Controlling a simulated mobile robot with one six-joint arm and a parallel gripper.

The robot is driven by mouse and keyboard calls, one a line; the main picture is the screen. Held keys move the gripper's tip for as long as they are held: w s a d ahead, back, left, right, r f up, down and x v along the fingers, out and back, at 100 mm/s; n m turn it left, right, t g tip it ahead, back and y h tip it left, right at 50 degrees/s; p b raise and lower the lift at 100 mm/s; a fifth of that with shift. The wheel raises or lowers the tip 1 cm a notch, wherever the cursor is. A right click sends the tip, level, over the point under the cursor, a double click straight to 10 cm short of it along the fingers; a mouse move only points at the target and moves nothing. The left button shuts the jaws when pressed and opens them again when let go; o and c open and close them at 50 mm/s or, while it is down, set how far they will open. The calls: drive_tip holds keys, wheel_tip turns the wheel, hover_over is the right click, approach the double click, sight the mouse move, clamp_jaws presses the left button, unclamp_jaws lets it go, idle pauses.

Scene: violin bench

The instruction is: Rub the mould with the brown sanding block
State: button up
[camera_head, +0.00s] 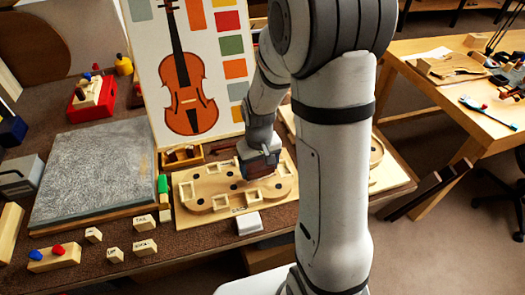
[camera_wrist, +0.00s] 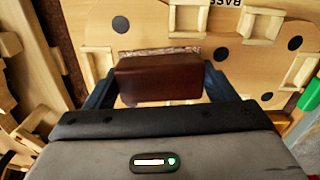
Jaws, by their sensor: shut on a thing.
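The mould (camera_head: 222,192) is a pale wooden violin-shaped form with dark round holes and small blocks around its edge, lying on a board at the middle of the bench. In the wrist view it fills the upper right (camera_wrist: 238,65). My gripper (camera_head: 259,165) is low over the right part of the mould. In the wrist view my gripper (camera_wrist: 160,84) is shut on the brown sanding block (camera_wrist: 158,80), with a finger at each side. The block has a rough, speckled strip along its far edge. I cannot tell whether its underside touches the mould.
A violin picture board (camera_head: 190,75) stands behind the mould. A grey slab (camera_head: 92,172) lies to the left, with several small labelled blocks in front. A green-topped block (camera_head: 163,184) and a white block (camera_head: 249,223) sit close to the mould. Another wooden form (camera_head: 377,152) is partly hidden behind my arm.

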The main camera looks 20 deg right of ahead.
sight(259, 166)
drive_tip(key=shift+r+p, duration=1.6)
drive_tip(key=shift+r, duration=0.9)
